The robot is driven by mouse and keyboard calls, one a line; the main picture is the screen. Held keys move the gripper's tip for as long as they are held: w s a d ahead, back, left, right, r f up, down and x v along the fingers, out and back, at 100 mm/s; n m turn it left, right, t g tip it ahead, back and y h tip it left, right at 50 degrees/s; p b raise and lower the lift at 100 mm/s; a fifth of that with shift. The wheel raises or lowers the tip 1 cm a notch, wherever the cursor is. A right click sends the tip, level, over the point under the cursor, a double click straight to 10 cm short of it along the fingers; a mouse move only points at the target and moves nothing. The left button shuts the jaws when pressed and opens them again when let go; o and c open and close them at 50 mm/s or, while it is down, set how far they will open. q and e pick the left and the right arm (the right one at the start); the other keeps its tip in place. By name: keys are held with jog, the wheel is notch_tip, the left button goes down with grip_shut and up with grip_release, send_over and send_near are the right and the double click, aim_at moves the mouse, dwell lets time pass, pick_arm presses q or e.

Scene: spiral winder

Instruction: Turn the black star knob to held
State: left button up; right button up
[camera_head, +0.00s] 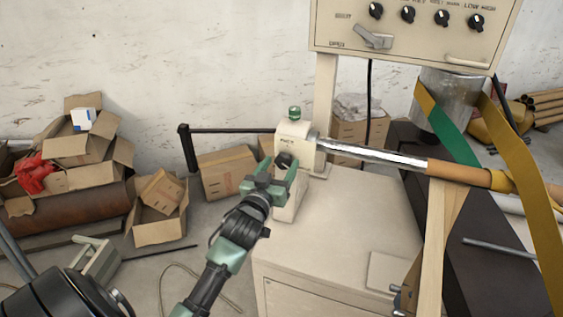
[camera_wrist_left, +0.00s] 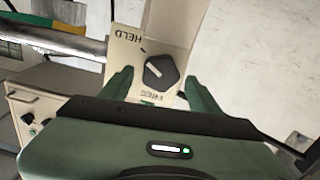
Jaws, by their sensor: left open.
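The black star knob (camera_wrist_left: 160,72) sits on the face of a cream housing (camera_wrist_left: 150,45). Its white pointer line slants to the upper left in the left wrist view. A HELD label is printed above and left of the knob, and a smaller label, hard to read, lies below it. In the head view the knob (camera_head: 284,160) is small and dark on the front of the housing. My left gripper (camera_head: 279,168) is open in front of it. In the left wrist view its green fingers (camera_wrist_left: 158,80) stand on both sides of the knob, apart from it. My right gripper is not in view.
A shiny shaft (camera_head: 370,153) runs right from the housing to a brown tube (camera_head: 455,171). A control panel (camera_head: 412,28) hangs above. The cream cabinet top (camera_head: 345,215) is mostly clear. A black bar (camera_head: 230,130) extends left. Cardboard boxes (camera_head: 160,200) lie on the floor.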

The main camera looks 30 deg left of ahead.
pick_arm(q)
jog(key=shift+w+a, duration=0.1)
jog(key=shift+w, duration=0.25)
jog(key=c, duration=1.3)
jog(key=shift+n+p, duration=0.4)
jog(key=shift+n, duration=0.2)
grip_shut()
jog(key=o, duration=1.3)
grip_release()
jog(key=shift+s, duration=0.1)
jog(key=shift+s+f, duration=0.1)
jog(key=shift+s, duration=0.25)
jog(key=b+v, duration=0.2)
jog(key=v, duration=0.5)
